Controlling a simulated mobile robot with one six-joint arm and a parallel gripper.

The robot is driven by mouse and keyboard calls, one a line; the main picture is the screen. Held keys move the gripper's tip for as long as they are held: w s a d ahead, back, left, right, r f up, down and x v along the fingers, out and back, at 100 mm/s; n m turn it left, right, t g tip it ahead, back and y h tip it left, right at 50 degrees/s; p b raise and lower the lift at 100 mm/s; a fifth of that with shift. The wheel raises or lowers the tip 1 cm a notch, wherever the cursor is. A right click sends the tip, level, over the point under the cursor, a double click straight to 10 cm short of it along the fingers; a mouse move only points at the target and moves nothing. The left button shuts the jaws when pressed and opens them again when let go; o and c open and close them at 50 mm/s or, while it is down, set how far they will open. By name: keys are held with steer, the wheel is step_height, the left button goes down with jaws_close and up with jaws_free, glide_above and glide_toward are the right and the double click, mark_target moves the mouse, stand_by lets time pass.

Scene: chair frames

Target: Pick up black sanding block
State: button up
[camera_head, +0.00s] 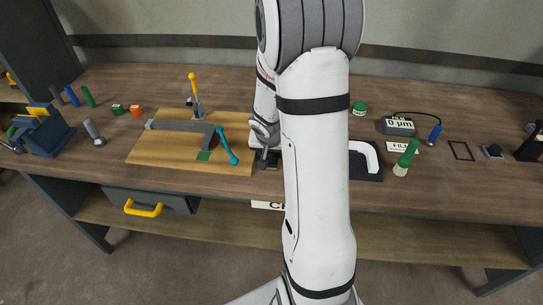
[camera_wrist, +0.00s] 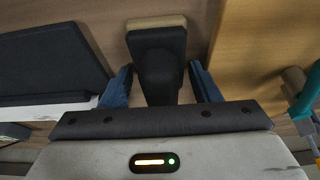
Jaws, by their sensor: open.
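The black sanding block (camera_wrist: 157,50) shows in the wrist view, a dark block with a rounded grip and a tan edge at its far end. My gripper (camera_wrist: 161,70) is open, with one blue finger on each side of the block's near part. Small gaps show between the fingers and the block, and I cannot tell how far down they reach. In the head view my gripper (camera_head: 267,157) is low over the bench, just right of the wooden board. My arm hides much of that spot, and the block is hard to make out there.
A dark pad (camera_head: 366,175) with a white bent piece lies right of my arm.

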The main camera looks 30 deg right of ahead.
steer(key=shift+c, duration=0.4)
steer(key=c, duration=0.8)
steer(key=shift+r, duration=0.15)
step_height(320, 180, up, 10)
steer(key=p, duration=0.3)
steer(key=shift+p, duration=0.3)
